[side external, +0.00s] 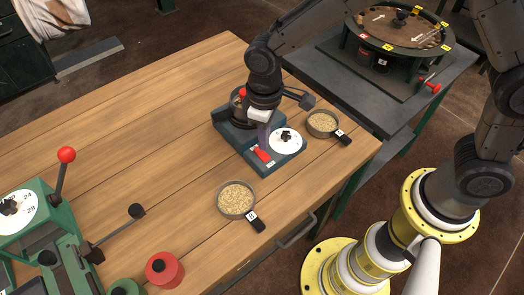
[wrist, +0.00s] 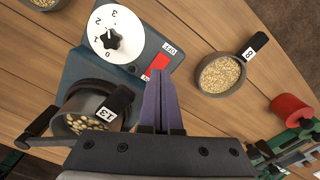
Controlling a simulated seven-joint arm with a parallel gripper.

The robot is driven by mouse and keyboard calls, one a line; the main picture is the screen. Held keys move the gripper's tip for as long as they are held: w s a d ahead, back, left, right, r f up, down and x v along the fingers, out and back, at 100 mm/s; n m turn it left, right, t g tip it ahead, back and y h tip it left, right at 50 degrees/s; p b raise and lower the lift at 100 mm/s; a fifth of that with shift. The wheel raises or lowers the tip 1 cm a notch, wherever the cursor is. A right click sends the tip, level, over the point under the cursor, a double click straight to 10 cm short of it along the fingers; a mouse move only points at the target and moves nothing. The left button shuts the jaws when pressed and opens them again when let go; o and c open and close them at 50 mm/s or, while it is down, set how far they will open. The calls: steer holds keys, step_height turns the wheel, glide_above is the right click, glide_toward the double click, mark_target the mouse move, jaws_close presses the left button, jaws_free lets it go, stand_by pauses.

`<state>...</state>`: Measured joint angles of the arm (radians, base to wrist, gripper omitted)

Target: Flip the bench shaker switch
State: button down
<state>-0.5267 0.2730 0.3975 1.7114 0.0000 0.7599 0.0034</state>
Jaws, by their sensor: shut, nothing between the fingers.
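The bench shaker is a blue-grey unit (side external: 231,132) on the wooden table, also seen in the wrist view (wrist: 92,64). It has a white dial (side external: 289,146) with a black knob; the dial shows in the wrist view (wrist: 121,21). Its red switch (side external: 263,154) sits beside the dial, next to a small white label, and shows in the wrist view (wrist: 159,63). My gripper (side external: 264,147) is shut and empty, pointing down at the switch. In the wrist view its purple fingertips (wrist: 161,73) overlap the switch's near end and hide part of it. I cannot tell whether they touch.
A pan of grains (side external: 237,198) stands in front of the shaker, another (side external: 322,124) to its right. A pan tagged 13 (wrist: 108,115) sits on the shaker, close to my gripper. Green equipment (side external: 30,225) and a red cylinder (side external: 165,270) stand at left. The table's left middle is clear.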

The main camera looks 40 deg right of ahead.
mark_target(266, 155)
step_height(266, 155, up, 4)
steer(key=shift+f, duration=0.2)
stand_by(0.4)
steer(key=s+d+r+m+t, duration=0.3)
steer(key=s+d+r, duration=0.3)
steer(key=d+r, duration=0.6)
steer(key=s+d+r+m+t, duration=0.1)
steer(key=s+d, duration=0.3)
steer(key=s, duration=0.2)
steer(key=s+d+r+m+t, duration=0.1)
steer(key=s+d+m, duration=0.1)
steer(key=s+d, duration=0.2)
steer(key=s, duration=0.3)
steer(key=shift+d+t, duration=0.25)
steer(key=shift+t, duration=0.05)
steer(key=shift+r, duration=0.15)
